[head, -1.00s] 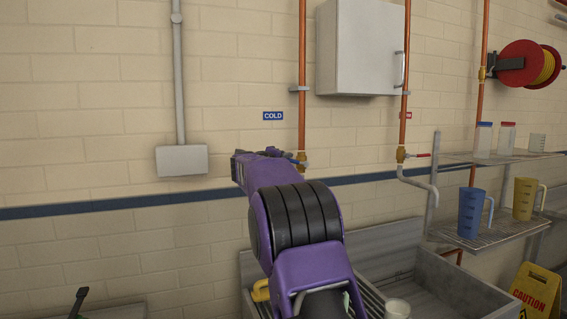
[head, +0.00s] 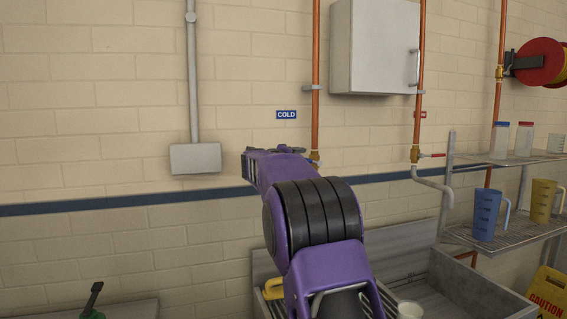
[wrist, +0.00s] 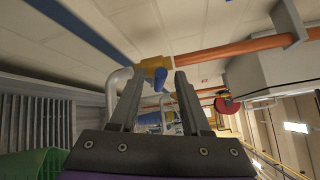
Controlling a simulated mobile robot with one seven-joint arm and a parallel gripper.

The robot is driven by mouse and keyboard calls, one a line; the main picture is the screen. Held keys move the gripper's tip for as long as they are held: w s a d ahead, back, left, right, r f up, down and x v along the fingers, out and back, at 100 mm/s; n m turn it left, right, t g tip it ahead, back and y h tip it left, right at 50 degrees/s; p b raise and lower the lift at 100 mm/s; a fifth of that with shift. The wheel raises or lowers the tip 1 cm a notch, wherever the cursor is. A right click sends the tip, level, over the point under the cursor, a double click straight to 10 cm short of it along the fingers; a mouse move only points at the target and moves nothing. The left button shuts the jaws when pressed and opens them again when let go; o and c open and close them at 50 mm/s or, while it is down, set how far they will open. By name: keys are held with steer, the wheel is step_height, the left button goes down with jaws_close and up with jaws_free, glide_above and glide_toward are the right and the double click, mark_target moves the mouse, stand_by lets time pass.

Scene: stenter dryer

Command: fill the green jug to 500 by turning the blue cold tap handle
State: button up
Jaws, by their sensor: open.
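The cold tap's brass body (head: 315,158) sits on the left copper pipe beside the COLD sign, partly behind my arm in the head view. Its blue handle (wrist: 160,79) shows in the wrist view between and just beyond my fingertips, below the brass valve (wrist: 153,64). My gripper (wrist: 159,88) is open, with one finger on each side of the handle; I cannot tell whether they touch it. A green surface (wrist: 30,166) at the lower left of the wrist view may be the green jug. Its scale and water level are not visible.
A metal sink (head: 440,290) stands below, with a white cup (head: 410,310) by it. A red-handled tap (head: 432,155) is on the right pipe. Shelves hold a blue jug (head: 486,215) and a yellow jug (head: 542,202). A caution sign (head: 546,294) stands at lower right.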

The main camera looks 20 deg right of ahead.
steer(key=b+v, duration=0.2)
steer(key=v, duration=1.4)
steer(key=shift+a, duration=0.1)
stand_by(4.6)
